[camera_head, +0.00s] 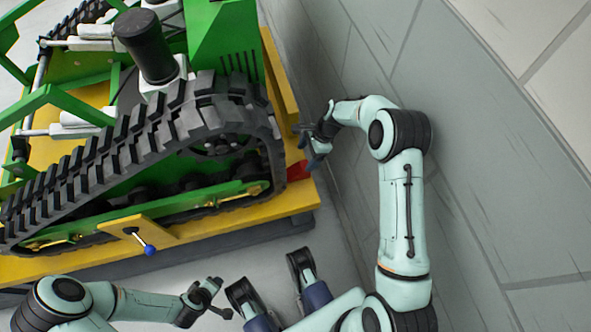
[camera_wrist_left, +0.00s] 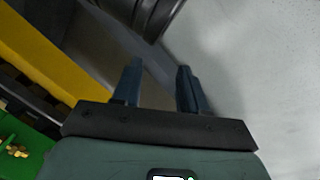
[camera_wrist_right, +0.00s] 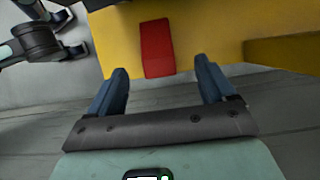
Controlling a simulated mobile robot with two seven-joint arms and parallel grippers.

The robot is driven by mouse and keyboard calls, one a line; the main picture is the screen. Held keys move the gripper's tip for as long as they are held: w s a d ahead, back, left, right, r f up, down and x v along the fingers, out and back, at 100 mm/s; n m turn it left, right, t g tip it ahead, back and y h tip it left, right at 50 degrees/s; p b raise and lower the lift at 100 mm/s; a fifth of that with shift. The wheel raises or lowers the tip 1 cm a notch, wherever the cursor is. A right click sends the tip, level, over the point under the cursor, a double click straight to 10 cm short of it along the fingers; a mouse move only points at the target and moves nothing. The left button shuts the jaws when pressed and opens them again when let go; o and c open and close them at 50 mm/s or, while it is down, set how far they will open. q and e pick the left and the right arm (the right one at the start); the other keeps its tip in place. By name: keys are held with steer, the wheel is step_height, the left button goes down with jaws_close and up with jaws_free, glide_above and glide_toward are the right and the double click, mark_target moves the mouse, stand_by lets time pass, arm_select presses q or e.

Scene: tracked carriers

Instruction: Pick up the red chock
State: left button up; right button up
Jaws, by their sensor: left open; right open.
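The red chock (camera_head: 298,171) sits on the yellow platform (camera_head: 214,217) by the right end of the black track. In the right wrist view the red chock (camera_wrist_right: 157,48) lies on the yellow surface, just beyond and between my fingertips. My right gripper (camera_head: 312,148) is open and empty beside the platform's right edge; its fingers (camera_wrist_right: 160,75) are apart and do not touch the chock. My left gripper (camera_head: 219,299) is low in front of the platform, away from the chock. In the left wrist view its fingers (camera_wrist_left: 159,70) are open with nothing between them.
The green tracked carrier with its black track (camera_head: 160,135) stands on the platform. A yellow bar (camera_head: 281,80) runs along the platform's right side. A blue-knobbed handle (camera_head: 149,249) sticks out at the front. A grey wall (camera_head: 470,130) is close on the right.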

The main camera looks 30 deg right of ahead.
mark_target(299, 168)
steer(key=shift+x, duration=0.9)
steer(key=b+x, duration=0.1)
steer(key=x, duration=0.3)
steer(key=shift+s+a+f+b, duration=0.1)
steer(key=shift+s+f+b, duration=0.15)
steer(key=shift+f+b, duration=0.2)
arm_select(q)
steer(key=f, duration=0.1)
steer(key=s+f, duration=0.1)
steer(key=a+f, duration=0.1)
steer(key=shift+s+g, duration=0.25)
steer(key=shift+g, duration=0.05)
arm_select(e)
steer(key=shift+r, duration=0.1)
steer(key=c, duration=1.3)
